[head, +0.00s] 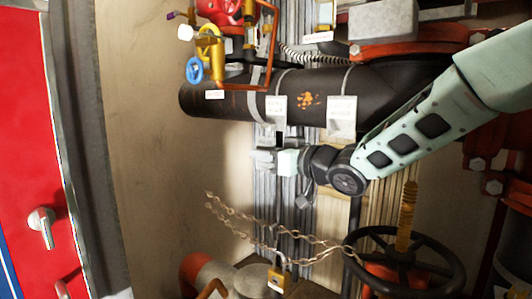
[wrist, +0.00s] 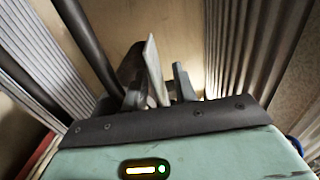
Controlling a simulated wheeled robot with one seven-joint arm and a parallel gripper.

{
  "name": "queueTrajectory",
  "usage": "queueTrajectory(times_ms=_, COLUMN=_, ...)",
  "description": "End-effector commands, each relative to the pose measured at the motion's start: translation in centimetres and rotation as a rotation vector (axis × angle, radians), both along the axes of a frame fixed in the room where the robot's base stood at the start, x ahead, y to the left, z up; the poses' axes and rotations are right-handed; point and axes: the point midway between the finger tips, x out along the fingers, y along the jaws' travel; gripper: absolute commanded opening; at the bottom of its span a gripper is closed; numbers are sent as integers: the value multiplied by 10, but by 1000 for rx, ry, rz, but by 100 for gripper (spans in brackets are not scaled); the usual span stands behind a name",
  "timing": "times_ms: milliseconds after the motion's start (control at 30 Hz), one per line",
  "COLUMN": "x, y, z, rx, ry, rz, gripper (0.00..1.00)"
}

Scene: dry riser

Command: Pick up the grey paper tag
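Two pale grey tags with dark print hang on the big dark pipe in the head view: a left one (head: 276,108) and a right one (head: 341,112). I cannot tell which is the grey paper tag. My gripper (head: 262,159) is below the left tag, pointing left, in front of the bundled grey pipes. In the wrist view my gripper (wrist: 166,85) has its fingers apart. A thin pale grey upright strip (wrist: 154,72) shows between them, close to the left finger. I cannot tell whether it is a tag edge-on or part of the finger.
The dark pipe (head: 225,104) runs above my gripper, with a small white label (head: 214,95) near its left end. A rusty chain (head: 240,215) with a brass padlock (head: 279,281) hangs below, beside a black handwheel (head: 430,245). Bare wall lies to the left.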

Motion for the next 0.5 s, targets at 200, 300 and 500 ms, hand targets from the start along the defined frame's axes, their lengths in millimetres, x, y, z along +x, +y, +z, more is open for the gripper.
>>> queueTrajectory(times_ms=200, x=0, y=0, z=0, rx=0, ry=0, rz=0, gripper=0)
queueTrajectory(times_ms=300, x=0, y=0, z=0, rx=0, ry=0, rz=1, gripper=0)
queueTrajectory(times_ms=500, x=0, y=0, z=2, rx=0, ry=-1, rz=1, gripper=0)
